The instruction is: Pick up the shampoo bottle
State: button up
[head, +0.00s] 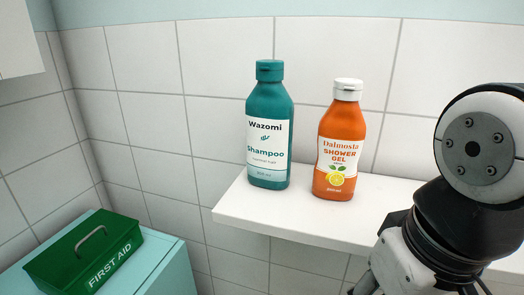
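The shampoo bottle (268,128) is teal with a teal cap and a white label reading "Wazomi Shampoo". It stands upright near the left end of a white wall shelf (300,226). My arm fills the right side of the head view, in front of the shelf. Only part of what seems to be my gripper (392,272) shows at the bottom edge, to the lower right of the bottle and apart from it. Its fingertips are cut off, so I cannot see whether it is open or shut.
An orange shower gel bottle (342,140) with a white cap stands upright just right of the shampoo, with a small gap between them. A tiled wall (224,60) is close behind. A green first aid box (84,254) sits on a light-blue cabinet (160,272) at lower left.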

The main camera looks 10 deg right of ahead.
aim_at(270, 108)
jog(key=i+u, duration=0.2)
jog(key=u, duration=0.15)
jog(key=i+u, duration=0.2)
jog(key=u, duration=0.2)
